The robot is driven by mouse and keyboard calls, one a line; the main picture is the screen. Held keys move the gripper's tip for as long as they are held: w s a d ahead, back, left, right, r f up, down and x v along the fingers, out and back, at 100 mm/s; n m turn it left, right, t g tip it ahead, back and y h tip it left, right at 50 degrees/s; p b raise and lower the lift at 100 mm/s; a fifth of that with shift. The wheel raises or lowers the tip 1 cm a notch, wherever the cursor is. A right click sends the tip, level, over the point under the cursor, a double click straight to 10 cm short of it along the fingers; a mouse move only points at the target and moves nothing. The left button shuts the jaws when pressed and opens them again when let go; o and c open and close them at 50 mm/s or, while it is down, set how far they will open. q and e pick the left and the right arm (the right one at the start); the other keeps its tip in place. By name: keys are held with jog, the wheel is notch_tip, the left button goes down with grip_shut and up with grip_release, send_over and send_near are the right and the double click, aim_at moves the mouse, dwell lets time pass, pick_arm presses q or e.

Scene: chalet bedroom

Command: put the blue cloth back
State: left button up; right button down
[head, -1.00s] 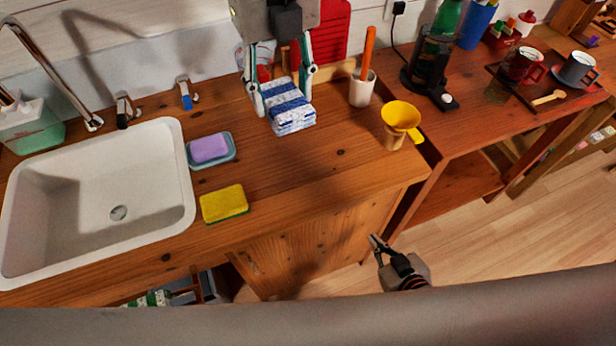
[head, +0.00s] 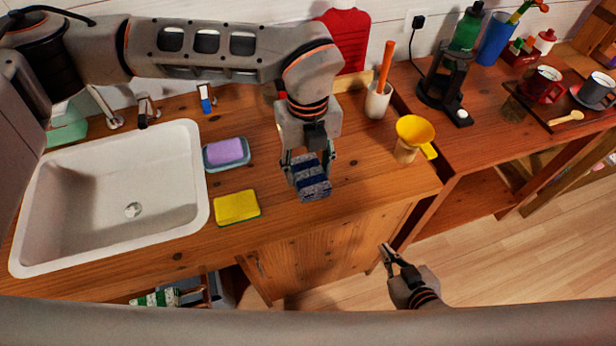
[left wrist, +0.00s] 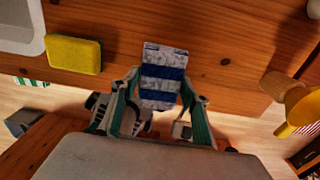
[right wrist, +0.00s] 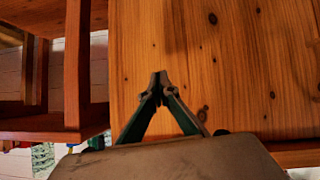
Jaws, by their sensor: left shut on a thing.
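The blue cloth (head: 314,190) is a folded, blue-and-white striped bundle. My left gripper (head: 309,172) is shut on it, with one finger on each side. The cloth is over the front part of the wooden counter, to the right of the yellow sponge. In the left wrist view the cloth (left wrist: 163,78) sits between the fingers near the counter's front edge; I cannot tell how large the gap beneath it is. My right gripper (head: 388,258) is low in front of the counter, away from the cloth. In the right wrist view its fingertips (right wrist: 160,78) meet, with nothing between them.
A sink (head: 110,200) is at left. A purple soap on a dish (head: 226,153) and a yellow sponge (head: 237,207) lie beside it. A white cup with an orange-handled tool (head: 379,100) and a yellow funnel (head: 415,132) stand right. Bare counter lies around the cloth.

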aim_at(308, 172)
pick_arm(q)
jog(key=shift+f, duration=2.15)
jog(key=shift+f, duration=0.2)
jog(key=o, duration=1)
jog(key=shift+o, duration=0.2)
jog(key=shift+r, duration=0.15)
jog(key=shift+r, duration=0.3)
notch_tip(308, 172, up, 10)
jog(key=shift+r+b, duration=0.15)
jog(key=shift+b, duration=0.4)
jog(key=shift+r, duration=0.65)
